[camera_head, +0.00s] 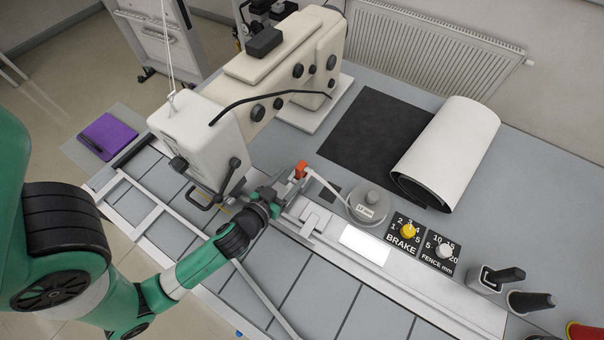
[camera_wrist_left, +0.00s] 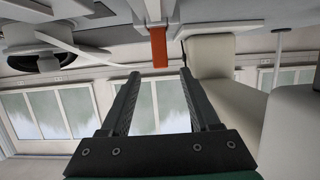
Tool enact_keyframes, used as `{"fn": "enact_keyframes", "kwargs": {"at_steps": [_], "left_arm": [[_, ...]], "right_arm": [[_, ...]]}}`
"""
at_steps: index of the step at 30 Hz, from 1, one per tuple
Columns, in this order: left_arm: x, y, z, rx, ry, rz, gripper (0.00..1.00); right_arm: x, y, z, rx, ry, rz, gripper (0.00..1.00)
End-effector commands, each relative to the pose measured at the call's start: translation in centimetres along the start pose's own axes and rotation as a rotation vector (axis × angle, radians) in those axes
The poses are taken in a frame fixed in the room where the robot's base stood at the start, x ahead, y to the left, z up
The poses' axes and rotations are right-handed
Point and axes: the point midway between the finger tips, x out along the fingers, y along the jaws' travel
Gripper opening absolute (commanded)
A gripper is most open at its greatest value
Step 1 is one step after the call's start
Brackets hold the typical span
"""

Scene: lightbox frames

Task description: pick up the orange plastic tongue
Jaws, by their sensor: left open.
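The orange plastic tongue (camera_head: 301,168) is a small upright piece beside the cream machine's head, at the end of a pale strip. My left gripper (camera_head: 284,186) is just in front of it. In the left wrist view the tongue (camera_wrist_left: 158,47) hangs as a narrow orange bar, lined up with the gap between my left fingers (camera_wrist_left: 160,74). The fingers are open and empty. The tongue's end appears at or just past the fingertips; I cannot tell the exact depth or see contact. My right gripper is not in view.
The cream machine (camera_head: 213,140) stands close on the left of the gripper. A grey round weight (camera_head: 371,203), a yellow brake knob (camera_head: 408,230) and a fence knob (camera_head: 444,251) lie right. A white roll (camera_head: 448,145) lies behind.

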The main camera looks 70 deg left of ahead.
Motion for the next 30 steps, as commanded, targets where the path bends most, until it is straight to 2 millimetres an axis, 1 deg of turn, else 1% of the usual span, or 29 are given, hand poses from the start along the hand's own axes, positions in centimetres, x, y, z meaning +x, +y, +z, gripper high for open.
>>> {"fn": "enact_keyframes", "kwargs": {"at_steps": [1,3,8,10,15,18,25,26,30], "left_arm": [[0.8,0.0,-0.2,0.0,0.0,-0.003,0.62],[1.5,0.0,-0.1,0.0,0.001,-0.001,0.62],[1.9,0.0,0.0,0.001,0.0,0.0,0.62],[2.6,-0.1,0.0,0.0,0.0,0.0,0.62],[5.6,-0.3,0.2,0.0,0.001,-0.001,0.62],[6.7,-0.2,0.3,0.001,0.0,0.0,0.62],[7.0,-0.2,0.4,0.001,0.0,0.001,0.62],[7.0,-0.2,0.4,0.001,0.0,0.001,0.59],[7.0,-0.2,0.4,0.001,0.0,0.001,0.34]], "right_arm": [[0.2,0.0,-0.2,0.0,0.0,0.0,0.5],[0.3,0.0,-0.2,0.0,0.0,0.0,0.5],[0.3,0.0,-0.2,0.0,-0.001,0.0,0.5],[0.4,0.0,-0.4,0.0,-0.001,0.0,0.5],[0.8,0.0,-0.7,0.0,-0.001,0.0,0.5],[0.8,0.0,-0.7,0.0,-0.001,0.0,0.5],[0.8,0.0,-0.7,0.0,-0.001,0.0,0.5],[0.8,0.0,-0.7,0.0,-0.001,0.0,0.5],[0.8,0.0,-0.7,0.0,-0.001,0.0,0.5]]}}
